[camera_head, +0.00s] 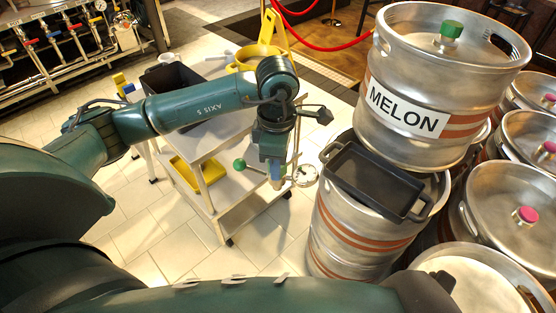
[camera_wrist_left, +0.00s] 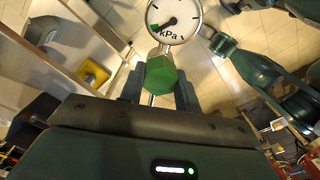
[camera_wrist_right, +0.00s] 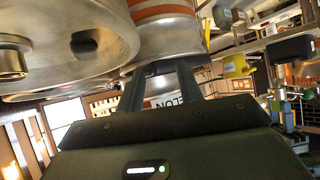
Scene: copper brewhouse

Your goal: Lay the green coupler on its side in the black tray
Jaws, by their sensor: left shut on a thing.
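The green coupler shows in the head view as a round green knob (camera_head: 239,164) left of my left gripper (camera_head: 275,177), with a white dial gauge to its right. In the left wrist view the green hexagonal part (camera_wrist_left: 160,76) sits between the fingers, with the kPa gauge beyond it. My left gripper is shut on the coupler, beside the cart and left of the tray. The black tray (camera_head: 372,184), with end handles, rests on a keg and looks empty. My right gripper (camera_wrist_right: 158,76) is open and empty in the right wrist view.
A keg labelled MELON (camera_head: 425,85), with a green cap, rises directly behind the tray. More kegs (camera_head: 510,205) stand at the right. A steel cart (camera_head: 222,180) carries a black bin (camera_head: 175,80). A yellow bucket (camera_head: 255,57) stands behind it. Floor shows between cart and kegs.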

